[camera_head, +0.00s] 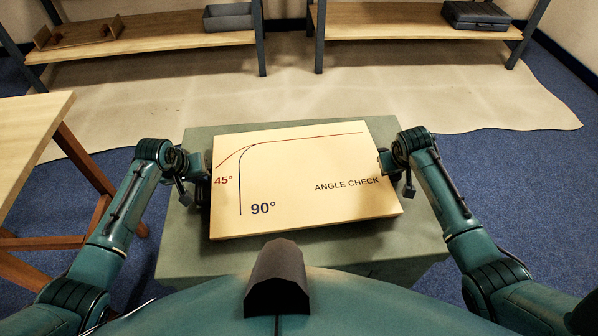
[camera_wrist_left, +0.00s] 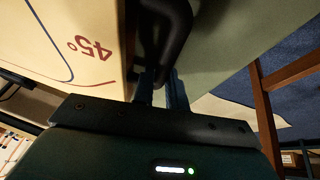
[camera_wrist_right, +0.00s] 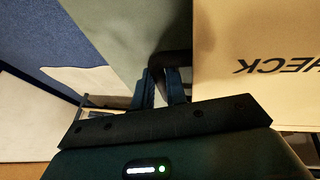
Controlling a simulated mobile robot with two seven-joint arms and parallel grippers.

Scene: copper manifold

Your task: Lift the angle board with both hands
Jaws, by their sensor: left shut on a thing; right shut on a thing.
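The angle board (camera_head: 300,180) is a pale yellow panel marked 45°, 90° and ANGLE CHECK, with red and blue lines. It is over the green-grey block, slightly turned; I cannot tell whether it touches the block. My left gripper (camera_head: 203,180) is at its left edge, shut on a dark handle, which shows in the left wrist view (camera_wrist_left: 165,45). My right gripper (camera_head: 386,164) is at its right edge, shut on the other dark handle, seen in the right wrist view (camera_wrist_right: 172,62). The board also shows in the left wrist view (camera_wrist_left: 60,40) and right wrist view (camera_wrist_right: 250,75).
The green-grey block (camera_head: 190,262) is under the board. A wooden table (camera_head: 30,135) stands at the left. Shelves at the back hold a grey bin (camera_head: 228,17), a dark case (camera_head: 476,15) and a wooden rack (camera_head: 78,32). A beige mat (camera_head: 300,90) covers floor between.

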